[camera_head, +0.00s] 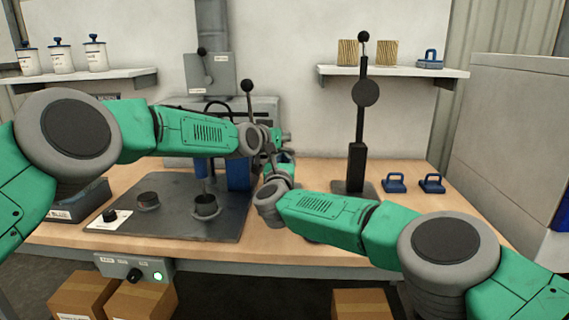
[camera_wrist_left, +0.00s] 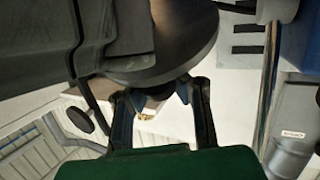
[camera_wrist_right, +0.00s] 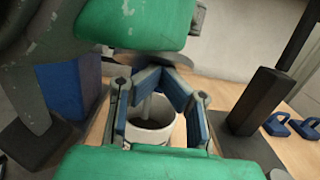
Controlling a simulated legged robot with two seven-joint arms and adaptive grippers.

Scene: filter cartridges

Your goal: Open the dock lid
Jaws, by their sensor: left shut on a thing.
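A grey panel (camera_head: 210,75), which looks like the dock lid, stands upright behind the grey dock body (camera_head: 268,104), with a black ball knob (camera_head: 201,51) at its top. A tilted lever with another ball knob (camera_head: 247,86) rises beside it. My left gripper (camera_head: 284,136) is at the dock's front right. In the left wrist view its fingers (camera_wrist_left: 160,92) close in under a dark disc (camera_wrist_left: 160,45), which hides what they hold. My right gripper (camera_head: 281,158) is just below it. In the right wrist view its fingers (camera_wrist_right: 160,105) are apart, with a white cup-like cylinder (camera_wrist_right: 150,132) showing between them.
A tall black stand (camera_head: 357,165) and two blue handles (camera_head: 395,183) are to the right. Shelves hold white cartridges (camera_head: 62,58) and filter blocks (camera_head: 386,52). My forearms nearly meet at centre.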

